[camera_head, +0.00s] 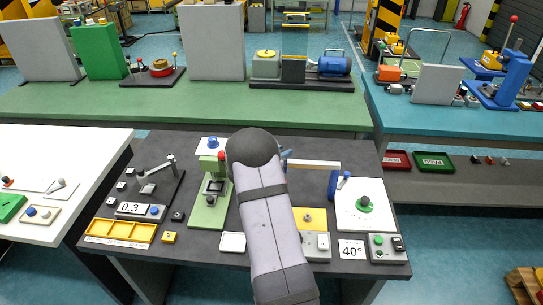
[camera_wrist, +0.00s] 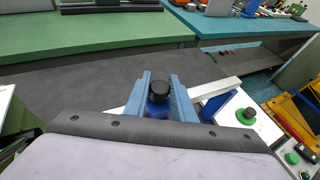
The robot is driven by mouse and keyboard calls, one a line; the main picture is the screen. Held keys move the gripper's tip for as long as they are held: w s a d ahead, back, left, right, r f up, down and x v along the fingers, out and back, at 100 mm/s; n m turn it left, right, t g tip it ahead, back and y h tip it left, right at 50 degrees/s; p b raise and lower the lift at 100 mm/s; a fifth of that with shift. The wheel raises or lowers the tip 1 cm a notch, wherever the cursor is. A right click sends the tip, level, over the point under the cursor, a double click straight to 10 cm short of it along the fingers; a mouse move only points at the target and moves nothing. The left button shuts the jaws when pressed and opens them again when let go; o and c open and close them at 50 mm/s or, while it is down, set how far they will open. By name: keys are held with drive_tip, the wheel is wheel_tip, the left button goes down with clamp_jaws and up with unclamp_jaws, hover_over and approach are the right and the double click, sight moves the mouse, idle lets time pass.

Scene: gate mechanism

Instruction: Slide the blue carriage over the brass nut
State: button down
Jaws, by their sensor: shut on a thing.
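The blue carriage (camera_wrist: 157,108) shows in the wrist view between my fingers, with a black round knob on top. My gripper (camera_wrist: 160,82) has its two blue fingers on either side of the carriage and is shut on it. A white bar (camera_wrist: 222,87) runs out to the right from beside the fingers; it also shows in the head view (camera_head: 318,164), ending near a blue post (camera_head: 333,185). In the head view my arm hides the carriage and most of the gripper. I cannot make out the brass nut in either view.
Right of the bar is a white plate (camera_head: 350,220) with a green-based knob (camera_head: 364,204). A green stand (camera_head: 208,208) and yellow tray (camera_head: 118,231) are to the left.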

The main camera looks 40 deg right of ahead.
drive_tip(key=shift+s+d, duration=0.2)
drive_tip(key=shift+w+a+r, duration=0.1)
drive_tip(key=c, duration=1.5)
unclamp_jaws()
drive_tip(key=shift+a+r, duration=0.1)
drive_tip(key=shift+a, duration=0.35)
drive_tip(key=shift+b+v, duration=1.4)
drive_tip(key=shift+v, duration=1.85)
